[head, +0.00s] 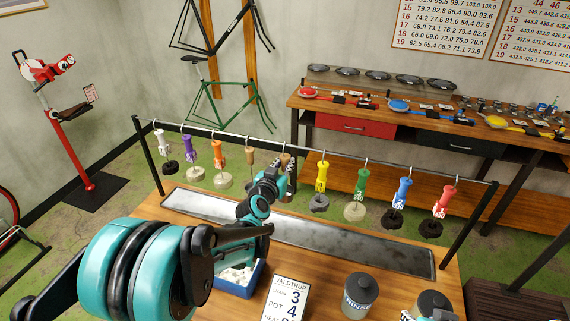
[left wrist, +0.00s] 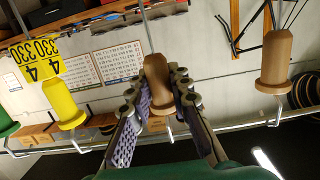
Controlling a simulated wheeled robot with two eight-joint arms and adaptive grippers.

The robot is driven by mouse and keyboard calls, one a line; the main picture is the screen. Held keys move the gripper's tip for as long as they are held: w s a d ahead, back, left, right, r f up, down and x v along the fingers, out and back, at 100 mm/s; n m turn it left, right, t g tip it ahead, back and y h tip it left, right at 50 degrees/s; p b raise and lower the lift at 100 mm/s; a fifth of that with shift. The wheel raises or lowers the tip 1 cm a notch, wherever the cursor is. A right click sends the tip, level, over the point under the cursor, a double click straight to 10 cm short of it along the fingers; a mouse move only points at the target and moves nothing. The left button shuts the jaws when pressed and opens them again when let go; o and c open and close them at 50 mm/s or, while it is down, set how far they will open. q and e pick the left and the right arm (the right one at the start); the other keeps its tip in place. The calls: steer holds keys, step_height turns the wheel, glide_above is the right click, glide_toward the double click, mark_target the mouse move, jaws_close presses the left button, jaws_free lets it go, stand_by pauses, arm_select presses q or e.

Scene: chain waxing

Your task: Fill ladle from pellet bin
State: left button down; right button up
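The pellet bin (head: 259,272) is a blue tray with white pellets, partly hidden behind my left arm in the head view. My left gripper (head: 284,172) is at the hanging rail, around a brown wooden handle (left wrist: 158,92). In the left wrist view my left gripper (left wrist: 157,88) has a finger against each side of that handle and looks shut on it. A thin rod runs from the handle; its far end is unclear, so I cannot tell if it is the ladle. Bits of teal and black at the head view's bottom right may be my right gripper.
The rail (head: 225,134) holds several coloured handles; a second brown handle (head: 250,158) and a yellow handle (head: 322,177) flank mine. A long metal trough (head: 340,243) lies below. A jar (head: 359,296) and a numbered card (head: 286,300) stand on the bench front.

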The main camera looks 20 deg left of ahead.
mark_target(284, 157)
arm_select(q)
steer(key=shift+r, duration=0.1)
steer(key=shift+r+p, duration=1.1)
steer(key=shift+r, duration=0.3)
steer(key=shift+f, duration=0.1)
steer(key=shift+s, duration=2.3)
steer(key=shift+w, duration=0.1)
